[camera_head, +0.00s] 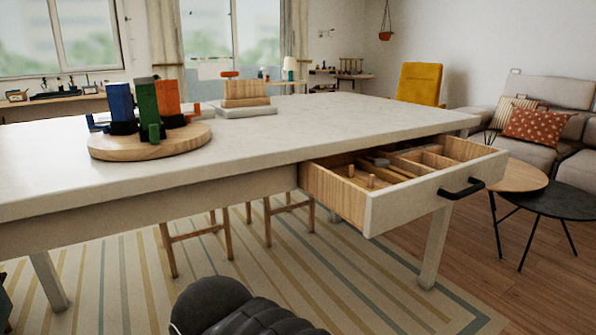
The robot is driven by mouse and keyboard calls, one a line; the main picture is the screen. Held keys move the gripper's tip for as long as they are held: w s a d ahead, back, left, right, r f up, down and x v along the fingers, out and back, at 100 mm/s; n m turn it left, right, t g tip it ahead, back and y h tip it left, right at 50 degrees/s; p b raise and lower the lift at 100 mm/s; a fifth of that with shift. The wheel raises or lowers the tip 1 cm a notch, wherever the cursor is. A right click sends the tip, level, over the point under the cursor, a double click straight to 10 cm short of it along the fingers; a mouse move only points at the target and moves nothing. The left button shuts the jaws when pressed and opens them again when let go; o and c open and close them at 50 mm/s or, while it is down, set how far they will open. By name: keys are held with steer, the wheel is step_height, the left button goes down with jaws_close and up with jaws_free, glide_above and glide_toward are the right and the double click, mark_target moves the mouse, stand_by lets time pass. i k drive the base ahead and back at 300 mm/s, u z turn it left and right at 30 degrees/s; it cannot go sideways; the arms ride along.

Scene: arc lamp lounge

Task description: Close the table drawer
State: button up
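The table drawer (435,193) stands pulled well out from the front of the white table (300,131), toward the right end. Its pale front has a black bar handle (461,189). The wooden inside is split into compartments, and small wooden pieces lie in it. A dark rounded, ribbed shape at the bottom edge looks like part of my own arm. It is low and left of the drawer, apart from it. No gripper fingertips show in the view.
Two dark-legged side tables (548,200) stand right of the drawer by a grey sofa (520,157). The floor before the drawer looks clear.

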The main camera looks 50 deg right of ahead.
mark_target(410, 169)
steer(key=z, duration=2.6)
